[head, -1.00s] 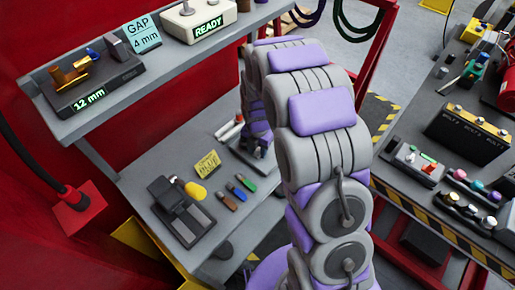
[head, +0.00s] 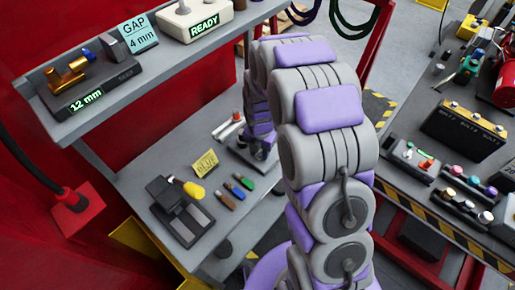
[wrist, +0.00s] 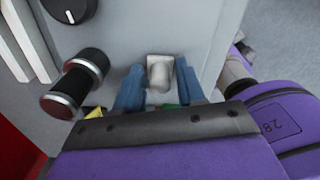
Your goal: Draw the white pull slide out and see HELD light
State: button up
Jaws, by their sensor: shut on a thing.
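In the wrist view, a small whitish block, which looks like the white pull slide (wrist: 160,73), stands out from a light grey panel (wrist: 205,25). The two blue fingers of my gripper (wrist: 158,88) are shut on it, one on each side. The lower end of the slide sits between the fingers, close to the dark palm edge. In the head view my own arm hides the gripper and the slide. No light reading HELD shows in either view; a white box with a lit READY sign (head: 204,25) stands on the upper shelf.
In the wrist view, a black knob (wrist: 78,80) sticks out left of the fingers and a black dial (wrist: 70,8) is above it. In the head view, a 12 mm gauge block (head: 85,90) is on the upper shelf. A cluttered bench (head: 440,165) stands right.

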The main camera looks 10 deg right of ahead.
jog(key=shift+s+d, duration=0.35)
jog(key=shift+s, duration=0.1)
jog(key=shift+w+a, duration=0.1)
jog(key=shift+w+a+p, duration=0.65)
jog(key=shift+w+a, duration=0.15)
jog(key=shift+w, duration=0.3)
jog(key=o, duration=1)
